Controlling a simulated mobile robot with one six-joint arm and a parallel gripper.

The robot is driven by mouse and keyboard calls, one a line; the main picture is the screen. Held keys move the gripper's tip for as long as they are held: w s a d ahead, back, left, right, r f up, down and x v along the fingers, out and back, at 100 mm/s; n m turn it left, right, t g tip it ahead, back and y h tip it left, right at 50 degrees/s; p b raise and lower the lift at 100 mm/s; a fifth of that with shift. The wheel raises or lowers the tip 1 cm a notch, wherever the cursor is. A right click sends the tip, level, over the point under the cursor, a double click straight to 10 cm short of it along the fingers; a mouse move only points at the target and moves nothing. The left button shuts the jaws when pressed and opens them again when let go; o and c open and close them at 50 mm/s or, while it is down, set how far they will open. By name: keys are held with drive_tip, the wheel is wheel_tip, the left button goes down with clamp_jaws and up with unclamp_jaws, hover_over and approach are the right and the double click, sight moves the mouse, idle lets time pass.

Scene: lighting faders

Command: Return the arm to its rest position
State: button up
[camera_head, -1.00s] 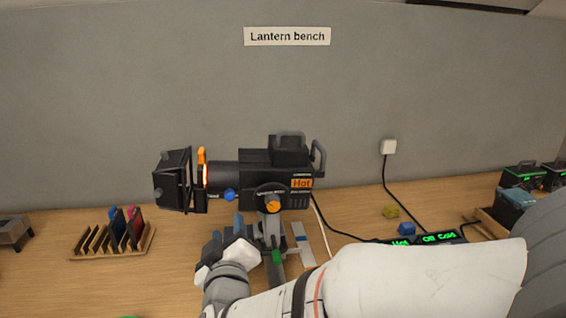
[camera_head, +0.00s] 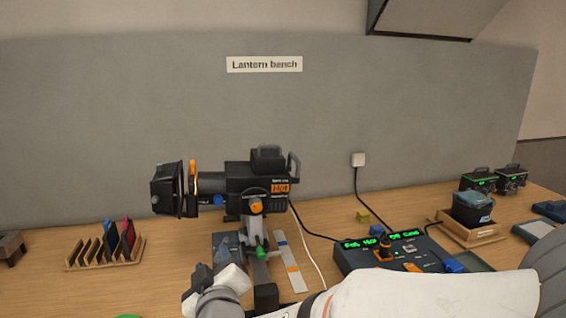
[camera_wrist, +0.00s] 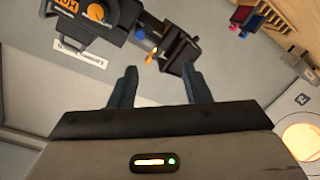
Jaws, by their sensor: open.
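My gripper (camera_wrist: 159,86) is open, with its two dark fingers apart and nothing between them in the wrist view. In the head view my gripper (camera_head: 226,248) is in front of and below the black stage lantern (camera_head: 235,185), apart from its body as far as I can see. The lantern stands on the bench with an orange knob and an orange label on its side. It also shows upside down at the top of the wrist view (camera_wrist: 120,20). My white arm reaches in from the lower right and covers part of the bench.
A wooden rack (camera_head: 100,255) with coloured filters stands at the left. A control box (camera_head: 385,252) with green displays is to the right, close to my arm. Cables run across the wooden bench (camera_head: 180,265).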

drive_tip(key=s+d+f+m+g+h, duration=0.1)
drive_tip(key=d+f+m+g, duration=0.2)
drive_tip(key=d, duration=0.4)
drive_tip(key=s+d+f+m+g, duration=0.1)
drive_tip(key=d+f+g, duration=0.25)
drive_tip(key=d, duration=0.35)
drive_tip(key=s+d+f+m+g+h, duration=0.2)
drive_tip(key=s+d+m+g+h, duration=0.2)
drive_tip(key=s+d, duration=0.7)
drive_tip(key=d+m+g, duration=0.2)
drive_tip(key=d+g, duration=0.1)
drive_tip(key=shift+s+d, duration=0.25)
drive_tip(key=shift+s, duration=0.1)
drive_tip(key=shift+c, duration=0.8)
